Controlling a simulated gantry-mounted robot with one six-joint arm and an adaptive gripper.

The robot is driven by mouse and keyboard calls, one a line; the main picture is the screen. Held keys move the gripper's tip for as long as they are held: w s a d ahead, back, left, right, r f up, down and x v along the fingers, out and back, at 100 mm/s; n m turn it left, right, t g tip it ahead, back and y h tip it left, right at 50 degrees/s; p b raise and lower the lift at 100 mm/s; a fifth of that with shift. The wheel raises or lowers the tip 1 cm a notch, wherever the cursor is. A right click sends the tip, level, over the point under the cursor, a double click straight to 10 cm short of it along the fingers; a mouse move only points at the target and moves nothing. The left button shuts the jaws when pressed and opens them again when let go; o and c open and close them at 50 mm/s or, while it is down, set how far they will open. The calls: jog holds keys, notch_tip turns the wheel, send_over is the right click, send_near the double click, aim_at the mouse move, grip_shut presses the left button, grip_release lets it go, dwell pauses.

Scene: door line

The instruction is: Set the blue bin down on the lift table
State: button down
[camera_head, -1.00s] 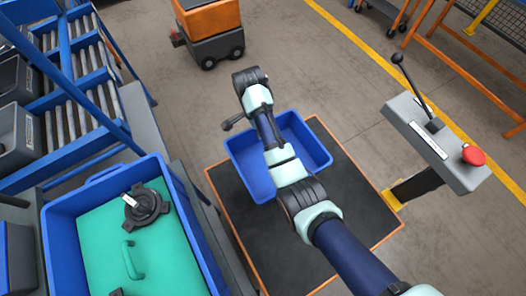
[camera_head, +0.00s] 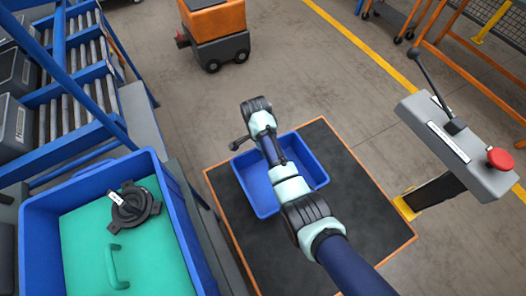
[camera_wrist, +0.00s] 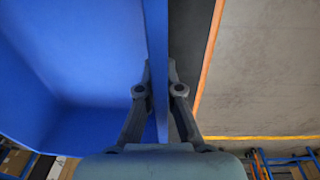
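The blue bin (camera_head: 309,163) is empty and looks level over the left and far part of the lift table (camera_head: 365,190). The table has a dark top with an orange edge. My gripper (camera_head: 238,144) is at the bin's left far rim, partly hidden by my arm. In the wrist view my gripper (camera_wrist: 162,92) has one finger on each side of the bin's wall (camera_wrist: 156,45), closed on it. My arm crosses over the bin and hides part of it. I cannot tell whether the bin's base touches the table.
A larger blue bin (camera_head: 184,225) with a teal insert stands at the left, close to the table. Roller racks (camera_head: 85,60) are behind it. A control post (camera_head: 460,150) with a lever and red button stands right. An orange cart (camera_head: 215,35) is beyond.

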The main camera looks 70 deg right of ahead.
jog(key=c, duration=1.3)
grip_release()
jog(key=shift+f, duration=0.1)
jog(key=r+p, duration=0.1)
jog(key=r, duration=0.3)
jog(key=r+p, duration=0.2)
jog(key=r, duration=0.2)
jog(key=w+r+p, duration=0.1)
jog(key=r+p, duration=0.1)
jog(key=r, duration=0.2)
jog(key=shift+w+r, duration=0.1)
jog(key=shift+r, duration=0.05)
